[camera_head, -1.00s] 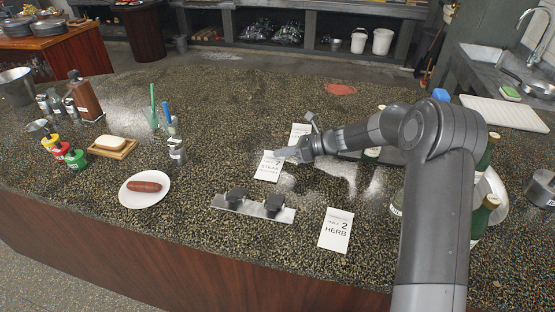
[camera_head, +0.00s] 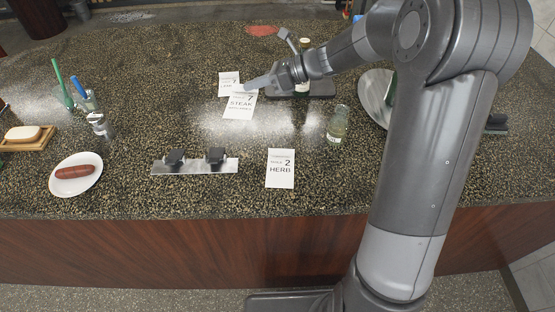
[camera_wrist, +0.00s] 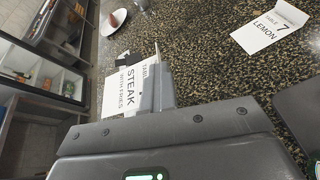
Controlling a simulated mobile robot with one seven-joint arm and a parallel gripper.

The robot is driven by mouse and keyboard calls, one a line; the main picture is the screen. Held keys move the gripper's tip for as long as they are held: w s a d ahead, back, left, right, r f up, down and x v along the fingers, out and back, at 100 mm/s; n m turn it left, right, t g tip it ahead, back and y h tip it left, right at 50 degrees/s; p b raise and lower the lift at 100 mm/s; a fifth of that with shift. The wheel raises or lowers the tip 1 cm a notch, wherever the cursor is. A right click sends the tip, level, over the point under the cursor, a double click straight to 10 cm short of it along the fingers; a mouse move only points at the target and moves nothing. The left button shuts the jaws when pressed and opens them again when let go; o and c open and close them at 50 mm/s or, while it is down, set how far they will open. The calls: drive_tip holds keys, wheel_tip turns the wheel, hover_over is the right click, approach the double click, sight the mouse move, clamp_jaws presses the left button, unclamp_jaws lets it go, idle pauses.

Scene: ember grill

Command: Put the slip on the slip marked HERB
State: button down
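The white slip marked STEAK (camera_head: 239,106) is at the tips of my gripper (camera_head: 249,83) in the head view. In the wrist view the STEAK slip (camera_wrist: 123,83) shows on both sides of the closed fingertips (camera_wrist: 157,88), and my gripper appears shut on it. I cannot tell how high it is above the counter. The slip marked HERB (camera_head: 280,169) lies flat near the counter's front edge, lower right of my gripper. Nothing lies on it. The slip marked LEMON (camera_head: 228,80) lies behind the STEAK slip; it also shows in the wrist view (camera_wrist: 268,27).
A metal strip with two black knobs (camera_head: 195,167) lies left of the HERB slip. A glass jar (camera_head: 338,123) stands behind it to the right. A bottle (camera_head: 303,75) stands by my wrist. A plate (camera_head: 85,186) with a sausage is at left. Counter around HERB is clear.

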sight(280, 168)
drive_tip(key=s+d+m+t, duration=0.3)
drive_tip(key=s+d, duration=0.7)
drive_tip(key=s, duration=0.2)
drive_tip(key=shift+h, duration=0.3)
drive_tip(key=shift+s+d+f, duration=0.1)
drive_tip(key=shift+s+f, duration=0.05)
drive_tip(key=shift+f, duration=2.3)
drive_tip(key=shift+s+d+f, duration=0.1)
drive_tip(key=shift+s+f, duration=0.05)
drive_tip(key=shift+f, duration=2.3)
drive_tip(key=shift+f, duration=0.35)
drive_tip(key=c, duration=1.8)
unclamp_jaws()
drive_tip(key=shift+o, duration=0.2)
drive_tip(key=shift+r, duration=0.2)
